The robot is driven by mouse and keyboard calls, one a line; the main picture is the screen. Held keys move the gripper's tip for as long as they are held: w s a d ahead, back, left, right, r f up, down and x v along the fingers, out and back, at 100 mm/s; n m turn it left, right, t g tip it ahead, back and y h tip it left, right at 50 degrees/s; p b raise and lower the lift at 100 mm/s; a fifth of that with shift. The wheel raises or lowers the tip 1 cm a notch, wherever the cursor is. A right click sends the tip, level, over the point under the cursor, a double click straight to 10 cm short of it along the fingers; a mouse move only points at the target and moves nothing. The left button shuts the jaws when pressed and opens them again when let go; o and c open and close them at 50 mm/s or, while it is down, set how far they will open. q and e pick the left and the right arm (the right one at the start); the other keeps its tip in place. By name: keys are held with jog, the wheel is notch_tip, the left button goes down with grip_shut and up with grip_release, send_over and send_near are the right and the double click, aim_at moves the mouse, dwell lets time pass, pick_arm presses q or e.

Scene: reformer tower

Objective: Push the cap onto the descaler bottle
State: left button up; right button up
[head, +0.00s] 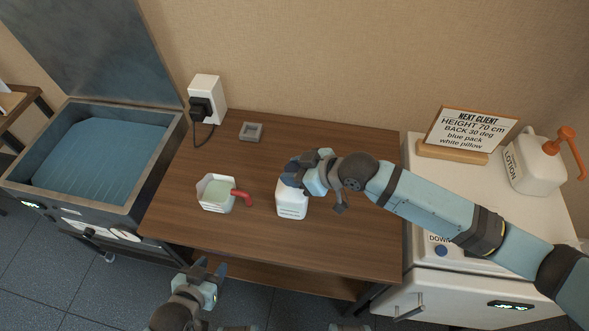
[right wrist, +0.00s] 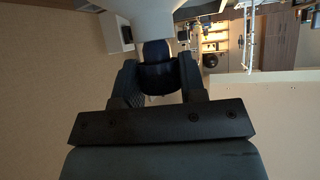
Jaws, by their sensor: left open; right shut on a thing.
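The white descaler bottle (head: 291,208) stands upright on the brown table, with printed lines on its front. My right gripper (head: 296,177) is at its top, coming in from the right, and hides the neck. It is shut on a dark blue cap (right wrist: 156,50), seen between the fingers in the right wrist view. The cap meets a large white shape at the top of that view, probably the bottle; I cannot tell whether it is seated. My left gripper (head: 211,271) is open and empty in front of the table's front edge, away from the bottle.
A white jug (head: 213,204) with a red handle (head: 241,197) stands left of the bottle. A grey square holder (head: 251,131) lies at the back. A wall socket unit (head: 208,95) has a black plug. A water basin (head: 100,155) stands left; a white cabinet (head: 455,290) stands right.

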jog(key=shift+f, duration=0.3)
jog(key=o, duration=1)
jog(key=shift+r+p, duration=2.6)
jog(key=shift+r, duration=0.45)
